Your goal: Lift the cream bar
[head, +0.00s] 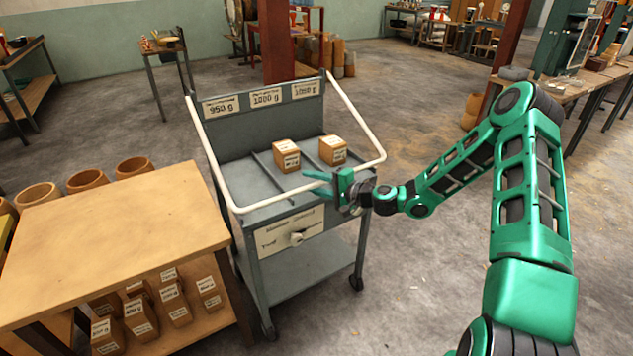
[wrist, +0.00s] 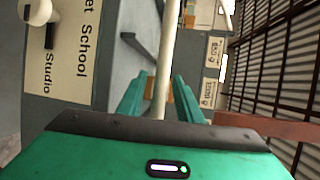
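The cream bar (head: 271,200) is a bent rail around the top of a grey trolley (head: 310,272). Its front stretch crosses above the trolley's front edge, and its sides rise toward the back. My gripper (head: 322,183) is at the front stretch, right of its middle. In the wrist view the bar (wrist: 166,62) runs lengthwise between the two green fingers of my gripper (wrist: 158,100). The fingers are apart, with a visible gap on both sides of the bar. The bar's part nearest the palm is hidden behind the gripper body.
Two wooden blocks, one left (head: 286,156) and one right (head: 333,150), sit on the trolley's divided top. A labelled front panel (head: 270,240) has a pale knob (head: 296,238). A wooden table (head: 120,235) stands close on the left, with several weights below. Floor right of the trolley is clear.

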